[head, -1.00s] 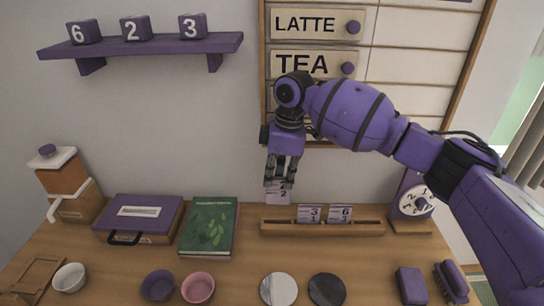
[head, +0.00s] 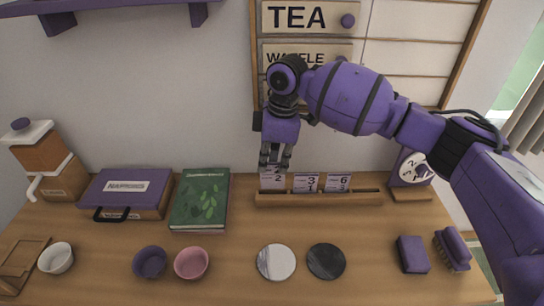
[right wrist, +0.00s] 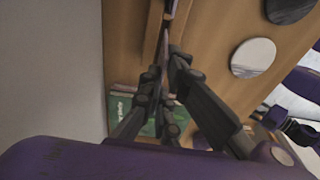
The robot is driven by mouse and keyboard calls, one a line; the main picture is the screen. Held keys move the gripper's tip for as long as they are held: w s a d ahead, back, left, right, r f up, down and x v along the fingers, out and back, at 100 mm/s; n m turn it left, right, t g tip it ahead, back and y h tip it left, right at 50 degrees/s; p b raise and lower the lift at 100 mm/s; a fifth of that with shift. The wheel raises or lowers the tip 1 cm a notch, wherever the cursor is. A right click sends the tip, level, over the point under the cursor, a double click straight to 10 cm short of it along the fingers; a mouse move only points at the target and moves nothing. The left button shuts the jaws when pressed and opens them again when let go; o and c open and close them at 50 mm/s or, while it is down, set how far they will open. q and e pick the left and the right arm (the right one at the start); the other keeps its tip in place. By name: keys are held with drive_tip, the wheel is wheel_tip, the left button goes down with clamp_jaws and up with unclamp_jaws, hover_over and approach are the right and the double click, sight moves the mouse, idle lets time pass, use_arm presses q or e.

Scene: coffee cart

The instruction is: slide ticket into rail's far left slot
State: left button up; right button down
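The wooden ticket rail (head: 320,200) stands at the back of the counter. Two white tickets stand in it, numbered 3 over 1 (head: 306,183) and 6 (head: 338,183). A third ticket, marked 2 (head: 273,181), is upright at the rail's left end, left of the other two. My right gripper (head: 274,164) points down and is closed on its top edge. The ticket's lower edge meets the rail; I cannot tell how deep it sits. In the right wrist view the fingers (right wrist: 168,68) close on a thin edge. My left gripper is not in view.
A green book (head: 201,198) and a purple-topped case (head: 128,194) lie left of the rail. A dial stand (head: 411,170) is at its right. Two round discs, one white (head: 276,262) and one dark (head: 326,261), lie in front.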

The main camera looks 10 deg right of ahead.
use_arm(q)
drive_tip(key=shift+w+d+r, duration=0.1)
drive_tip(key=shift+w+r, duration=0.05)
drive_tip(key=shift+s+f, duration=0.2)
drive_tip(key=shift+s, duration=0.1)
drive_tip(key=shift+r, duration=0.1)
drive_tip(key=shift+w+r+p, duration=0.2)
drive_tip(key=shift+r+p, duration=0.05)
drive_tip(key=shift+p, duration=0.05)
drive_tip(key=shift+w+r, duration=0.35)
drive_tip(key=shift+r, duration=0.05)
use_arm(e)
drive_tip(key=shift+f, duration=0.3)
drive_tip(key=shift+f, duration=0.3)
idle(0.6)
drive_tip(key=shift+f, duration=0.35)
drive_tip(key=shift+f, duration=0.35)
